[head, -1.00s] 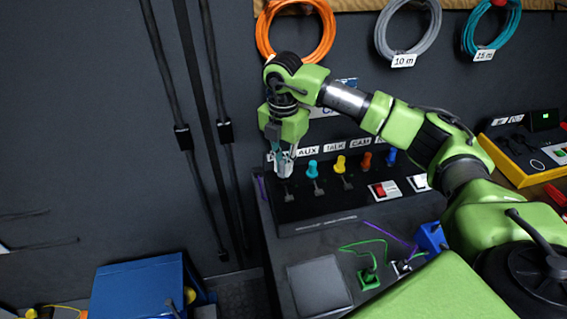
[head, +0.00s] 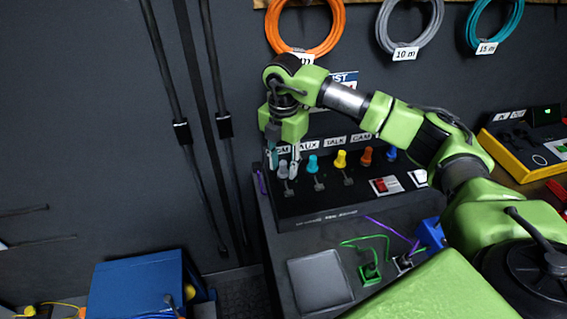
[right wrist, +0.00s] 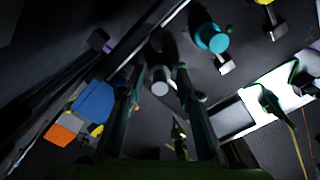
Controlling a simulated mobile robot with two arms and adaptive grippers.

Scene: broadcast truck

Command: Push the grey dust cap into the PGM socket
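The grey dust cap (head: 283,170) stands at the left end of the row of caps on the black panel (head: 325,205), under a label that partly shows "GM". The PGM socket is hidden beneath the cap, and I cannot tell how deep the cap sits. My right gripper (head: 284,164) is open, with one finger on each side of the cap. In the right wrist view the cap (right wrist: 160,82) shows between the two spread fingers (right wrist: 158,88), with gaps beside it. My left gripper is not in view.
A red switch (head: 381,185) sits on the panel. A dark square pad (head: 320,280) and green cable plug (head: 370,272) lie in front. A blue box (head: 138,285) is lower left.

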